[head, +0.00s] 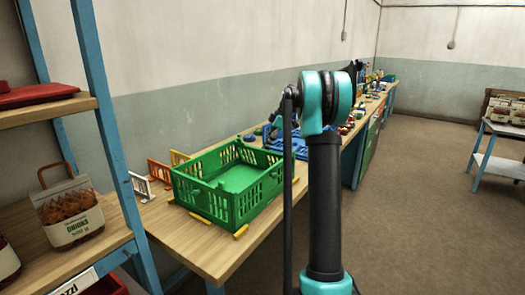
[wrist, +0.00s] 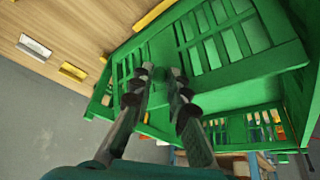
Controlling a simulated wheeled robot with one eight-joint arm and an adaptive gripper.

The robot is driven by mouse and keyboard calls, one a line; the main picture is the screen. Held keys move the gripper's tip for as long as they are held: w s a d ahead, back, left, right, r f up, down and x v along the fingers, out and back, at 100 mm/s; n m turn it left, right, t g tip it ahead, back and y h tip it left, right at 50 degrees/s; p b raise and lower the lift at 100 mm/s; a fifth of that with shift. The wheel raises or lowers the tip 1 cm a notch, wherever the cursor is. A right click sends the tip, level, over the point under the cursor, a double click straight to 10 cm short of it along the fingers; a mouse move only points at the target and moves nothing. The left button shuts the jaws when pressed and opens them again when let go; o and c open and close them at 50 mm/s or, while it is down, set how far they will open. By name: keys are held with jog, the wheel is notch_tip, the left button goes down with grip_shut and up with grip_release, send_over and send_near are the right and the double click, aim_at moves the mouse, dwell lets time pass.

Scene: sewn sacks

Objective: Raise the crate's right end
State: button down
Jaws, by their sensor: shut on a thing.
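The green crate (head: 228,196) is a slotted, open-topped box on the wooden bench, and it looks empty. It appears about level in the head view; I cannot tell whether its right end is clear of the bench. In the wrist view the crate's green slotted wall (wrist: 235,40) fills the upper right. My gripper (wrist: 161,74) has both dark fingers at the crate there, shut on it. Exactly which part of the rim or wall lies between the fingertips is hard to see.
Yellow strips (head: 241,231) lie on the bench around the crate. Small white, orange and yellow racks (head: 159,172) stand at its left. Blue items (head: 272,140) lie behind it. A shelf with a sack of onions (head: 70,212) stands at the left.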

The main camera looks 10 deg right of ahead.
jog(key=shift+g+y, duration=0.4)
jog(key=w+d+f, duration=0.1)
jog(key=w, duration=0.1)
jog(key=w+d+f, duration=0.1)
jog(key=d, duration=0.1)
jog(key=shift+w+d, duration=0.15)
jog(key=shift+w, duration=0.25)
jog(key=c, duration=2.2)
grip_release()
jog(key=shift+w+a+f, duration=0.15)
jog(key=shift+a, duration=0.05)
jog(key=o, duration=0.5)
jog(key=shift+d, duration=0.1)
jog(key=shift+c, duration=0.2)
jog(key=shift+r, duration=0.2)
